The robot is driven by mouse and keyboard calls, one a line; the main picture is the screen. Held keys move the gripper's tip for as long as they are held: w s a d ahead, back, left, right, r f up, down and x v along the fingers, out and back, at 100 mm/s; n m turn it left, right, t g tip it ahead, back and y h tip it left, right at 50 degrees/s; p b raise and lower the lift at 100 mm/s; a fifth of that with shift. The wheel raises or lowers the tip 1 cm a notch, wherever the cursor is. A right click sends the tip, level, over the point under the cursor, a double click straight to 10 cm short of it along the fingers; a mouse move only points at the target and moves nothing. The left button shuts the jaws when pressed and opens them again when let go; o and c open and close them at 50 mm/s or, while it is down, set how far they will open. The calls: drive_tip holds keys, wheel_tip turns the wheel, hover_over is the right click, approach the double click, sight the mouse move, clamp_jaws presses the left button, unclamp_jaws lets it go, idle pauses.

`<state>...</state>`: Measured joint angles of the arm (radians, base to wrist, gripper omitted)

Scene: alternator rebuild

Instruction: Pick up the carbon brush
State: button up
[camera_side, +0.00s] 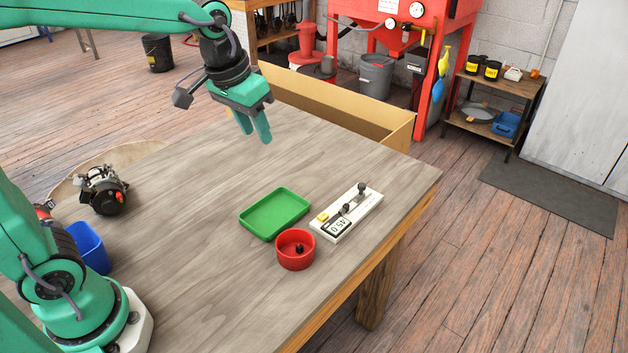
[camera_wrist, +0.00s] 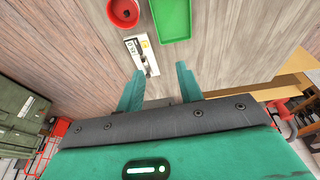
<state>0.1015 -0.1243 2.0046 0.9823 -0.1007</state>
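A small dark piece, probably the carbon brush (camera_side: 299,249), sits inside a round red cup (camera_side: 283,262) on the table. The cup shows at the top of the wrist view (camera_wrist: 112,14), with the dark piece (camera_wrist: 126,14) in it. The piece is too small for its shape to be made out. My gripper (camera_side: 256,134) hangs in the air over the far part of the table, well away from the cup. In the wrist view its two fingers (camera_wrist: 159,72) are apart with nothing between them.
A green tray (camera_side: 275,213) lies behind the cup, and a white gauge with a display (camera_side: 347,211) lies to its right. An alternator (camera_side: 103,190) and a blue bin (camera_side: 87,247) are at the left. A cardboard-coloured box (camera_side: 335,105) stands beyond the table's far edge. The table's middle is clear.

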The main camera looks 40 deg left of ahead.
drive_tip(key=w+d+f+g, duration=0.2)
drive_tip(key=w+d+f, duration=0.3)
drive_tip(key=w, duration=0.5)
drive_tip(key=g, duration=0.1)
hover_over(345, 206)
wheel_tip(345, 206, down, 11)
drive_tip(key=shift+w+f, duration=0.1)
drive_tip(key=shift+f, duration=1.35)
drive_tip(key=shift+f, duration=2.65)
clamp_jaws()
